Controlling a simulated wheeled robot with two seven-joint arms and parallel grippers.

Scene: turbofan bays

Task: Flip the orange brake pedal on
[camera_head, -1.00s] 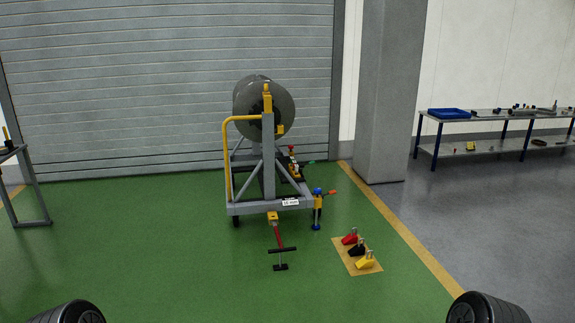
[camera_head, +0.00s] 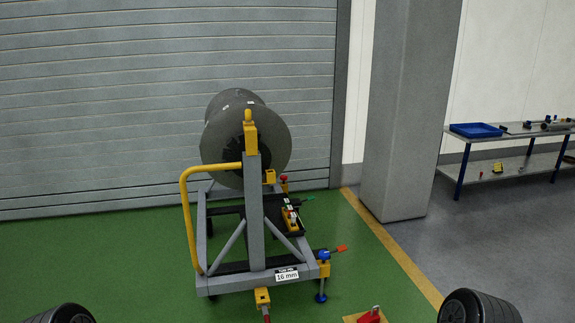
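A grey wheeled engine stand (camera_head: 255,215) carries a dark grey engine drum (camera_head: 280,140). At its front right corner is a yellow jack with a blue knob (camera_head: 324,255). A small orange-red tipped lever (camera_head: 341,248) sticks out to the right there, roughly level. It may be the orange brake pedal, but it is too small to be sure. A green tipped lever (camera_head: 308,198) sticks out farther back on the right side. Neither of my grippers is in view; only rounded dark parts of my arms show at the bottom corners.
A yellow handrail (camera_head: 188,220) rises on the stand's left. A yellow towbar hitch (camera_head: 262,297) is at its front. A red chock (camera_head: 370,315) lies on the floor, front right. A grey pillar (camera_head: 405,110) and a workbench (camera_head: 510,140) stand right. Green floor is clear to the left.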

